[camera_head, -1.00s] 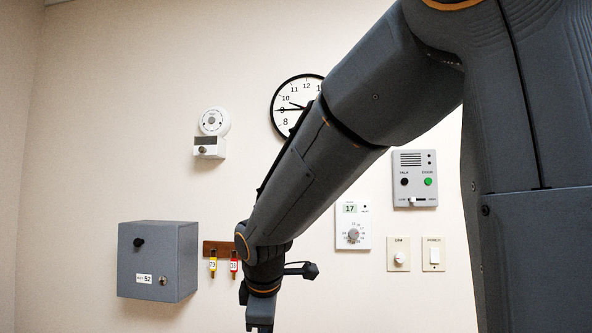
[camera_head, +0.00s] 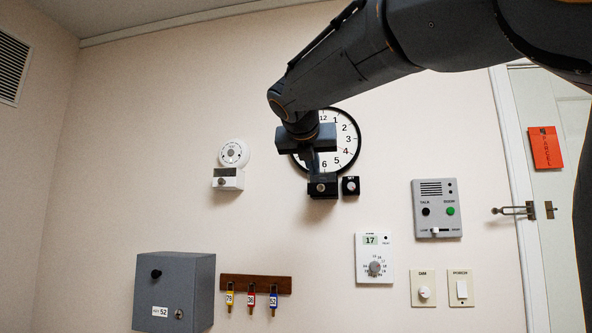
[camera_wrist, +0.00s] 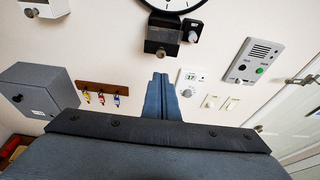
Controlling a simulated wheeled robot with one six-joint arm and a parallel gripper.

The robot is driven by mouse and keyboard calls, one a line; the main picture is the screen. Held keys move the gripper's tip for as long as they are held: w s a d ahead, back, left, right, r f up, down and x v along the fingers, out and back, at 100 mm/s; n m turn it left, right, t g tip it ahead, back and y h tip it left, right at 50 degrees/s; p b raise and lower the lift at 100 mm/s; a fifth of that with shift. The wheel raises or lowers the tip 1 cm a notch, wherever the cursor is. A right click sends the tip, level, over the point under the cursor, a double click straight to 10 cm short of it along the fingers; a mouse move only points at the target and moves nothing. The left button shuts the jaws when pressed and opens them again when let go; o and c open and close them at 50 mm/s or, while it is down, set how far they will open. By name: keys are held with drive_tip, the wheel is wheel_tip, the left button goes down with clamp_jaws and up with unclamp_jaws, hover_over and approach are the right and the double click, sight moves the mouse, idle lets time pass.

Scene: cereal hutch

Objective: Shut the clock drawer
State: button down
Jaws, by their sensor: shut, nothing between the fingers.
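The wall clock (camera_head: 345,140) is round and white with a black rim, partly hidden behind my arm. Below it is the black clock drawer (camera_head: 322,189) with a round knob on its front. In the wrist view the drawer (camera_wrist: 163,32) juts out from the wall under the clock; how far it is pulled out I cannot tell. My gripper (camera_head: 315,172) overlaps the drawer's upper part in the head view. In the wrist view my gripper (camera_wrist: 160,78) is shut and empty, its tips below the drawer in the picture. Contact is not shown.
A small black knob box (camera_head: 350,186) sits right of the drawer. A white alarm unit (camera_head: 229,178) is to the left, an intercom (camera_head: 437,208) to the right. A grey cabinet (camera_head: 174,291), key rack (camera_head: 255,284) and thermostat (camera_head: 374,258) are lower. A door (camera_head: 560,200) stands far right.

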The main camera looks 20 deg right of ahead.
sight(320, 188)
drive_tip(key=p+x, duration=0.1)
drive_tip(key=x, duration=0.2)
drive_tip(key=p+x, duration=0.1)
drive_tip(key=x, duration=0.3)
drive_tip(key=r+p+x, duration=0.1)
drive_tip(key=x, duration=0.3)
drive_tip(key=shift+w+d, duration=0.1)
drive_tip(key=shift+w, duration=0.05)
drive_tip(key=shift+w, duration=0.1)
